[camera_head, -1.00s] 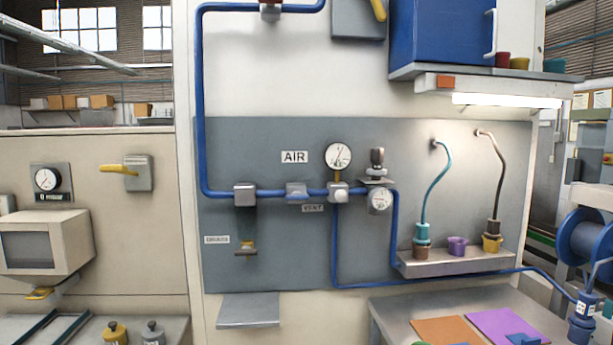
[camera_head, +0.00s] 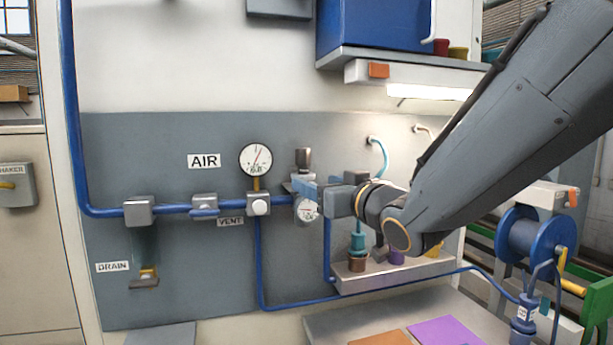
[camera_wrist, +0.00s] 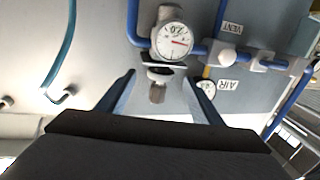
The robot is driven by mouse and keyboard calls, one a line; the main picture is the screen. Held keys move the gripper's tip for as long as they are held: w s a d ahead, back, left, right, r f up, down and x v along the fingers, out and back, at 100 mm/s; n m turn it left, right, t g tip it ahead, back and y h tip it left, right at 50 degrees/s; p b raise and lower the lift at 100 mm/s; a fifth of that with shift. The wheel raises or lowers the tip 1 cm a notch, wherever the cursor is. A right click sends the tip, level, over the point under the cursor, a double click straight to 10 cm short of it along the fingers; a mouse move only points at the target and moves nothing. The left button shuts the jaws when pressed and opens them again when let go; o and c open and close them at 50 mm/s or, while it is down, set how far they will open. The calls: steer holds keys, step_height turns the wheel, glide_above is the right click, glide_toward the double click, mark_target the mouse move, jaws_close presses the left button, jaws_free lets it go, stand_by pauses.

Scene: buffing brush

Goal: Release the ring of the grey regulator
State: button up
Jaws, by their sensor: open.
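The grey regulator shows in the head view with its dark knob (camera_head: 303,158) on top and a round white gauge (camera_head: 306,210) below, partly covered by my gripper (camera_head: 312,190). In the wrist view the gauge (camera_wrist: 172,41) is at top centre, with a dark ring (camera_wrist: 160,71) and the ribbed knob (camera_wrist: 158,92) beneath it in the picture. My gripper (camera_wrist: 162,80) is open, its two blue fingers on either side of the ring and knob. Gaps show on both sides in the wrist view; I cannot tell the depth between fingers and ring.
The blue air pipe (camera_head: 170,209) runs into the regulator from the left. A second gauge (camera_head: 256,160) stands just left of it. A ledge (camera_head: 395,275) with cups and hose ends is below my arm. A hose reel (camera_head: 530,238) stands at right.

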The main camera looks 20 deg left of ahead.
mark_target(306, 171)
steer(key=shift+p+x, duration=1.1)
steer(key=shift+x, duration=2.8)
steer(key=shift+s+a, duration=0.1)
steer(key=shift+s, duration=0.05)
steer(key=c, duration=1.5)
steer(key=shift+r, duration=0.95)
steer(key=o, duration=1.5)
steer(key=shift+s, duration=0.1)
